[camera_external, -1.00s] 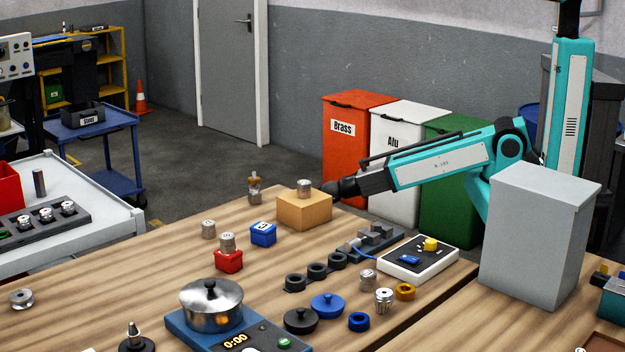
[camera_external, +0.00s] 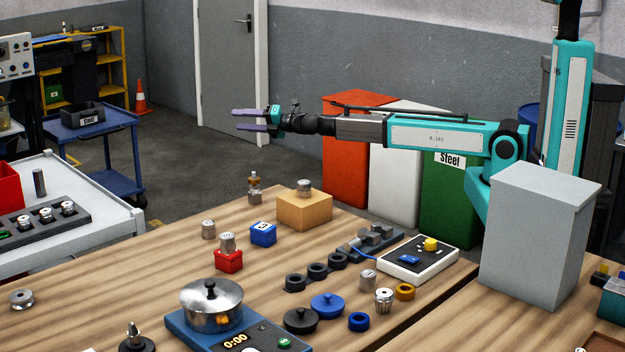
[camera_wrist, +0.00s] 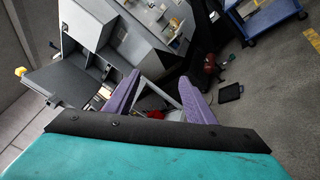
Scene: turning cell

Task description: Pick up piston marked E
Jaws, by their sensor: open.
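My gripper (camera_external: 240,119) is open and empty, held high above the back of the wooden table and pointing left. Its two purple fingers also show in the wrist view (camera_wrist: 160,95), with nothing between them. Several small metal pistons are about: one on the cardboard-coloured block (camera_external: 304,186), one on the red block (camera_external: 227,241), one standing alone on the table (camera_external: 208,229), one near the front right (camera_external: 368,280). Another metal piece with a brass-coloured part (camera_external: 254,188) stands at the table's back edge. The letters on the pistons are too small to read, so I cannot tell which is E.
A blue block (camera_external: 263,234), a scale with a metal pot (camera_external: 211,303), black rings (camera_external: 317,271) and a white tray (camera_external: 418,262) crowd the table. A grey box (camera_external: 537,240) stands at right. A grey cart (camera_external: 70,225) with several pistons in a rack is at left.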

